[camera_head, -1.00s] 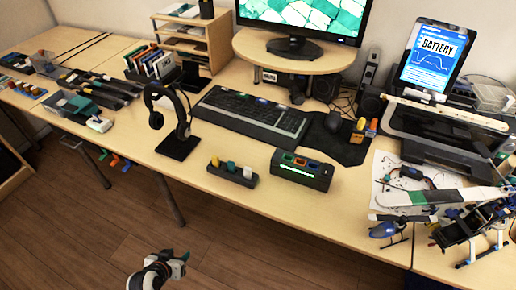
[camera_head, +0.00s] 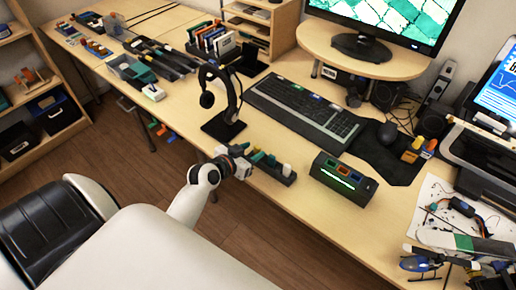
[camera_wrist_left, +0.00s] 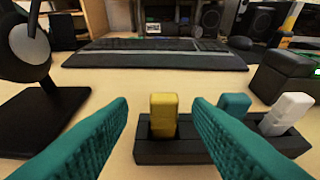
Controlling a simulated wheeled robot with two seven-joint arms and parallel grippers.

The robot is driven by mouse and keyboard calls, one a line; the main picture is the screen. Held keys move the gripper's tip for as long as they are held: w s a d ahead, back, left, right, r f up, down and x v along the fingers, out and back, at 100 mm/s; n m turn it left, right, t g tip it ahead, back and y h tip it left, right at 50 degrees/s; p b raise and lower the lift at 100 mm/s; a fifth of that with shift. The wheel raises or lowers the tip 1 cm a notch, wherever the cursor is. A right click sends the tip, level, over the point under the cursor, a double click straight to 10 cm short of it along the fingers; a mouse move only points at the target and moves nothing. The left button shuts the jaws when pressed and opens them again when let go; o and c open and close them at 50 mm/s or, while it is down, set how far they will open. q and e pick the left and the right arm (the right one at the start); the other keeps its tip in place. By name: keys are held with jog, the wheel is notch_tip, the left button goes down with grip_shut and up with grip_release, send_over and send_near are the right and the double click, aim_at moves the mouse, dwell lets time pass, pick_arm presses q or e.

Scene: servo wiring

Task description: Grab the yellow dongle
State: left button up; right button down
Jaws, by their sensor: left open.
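The yellow dongle (camera_wrist_left: 163,115) stands upright in the left slot of a black holder (camera_wrist_left: 170,153) in the left wrist view. A teal dongle (camera_wrist_left: 235,106) and a white dongle (camera_wrist_left: 287,113) stand to its right in the same holder. My left gripper (camera_head: 257,158) is open, at the holder's left end in the head view. In the left wrist view its two teal fingers frame the yellow dongle, one on each side, with visible gaps. My right gripper is not in view.
Black headphones on a stand (camera_head: 222,105) are close behind and left of my left gripper. A black box with a green light (camera_head: 342,179) sits right of the holder. A keyboard (camera_head: 304,113) lies behind. Bare desk surrounds the holder.

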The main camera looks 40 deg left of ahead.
aim_at(256, 151)
pick_arm(q)
jog(key=x, duration=0.5)
jog(key=shift+d+f, duration=0.15)
jog(key=shift+f, duration=0.1)
jog(key=shift+s, duration=0.1)
grip_shut()
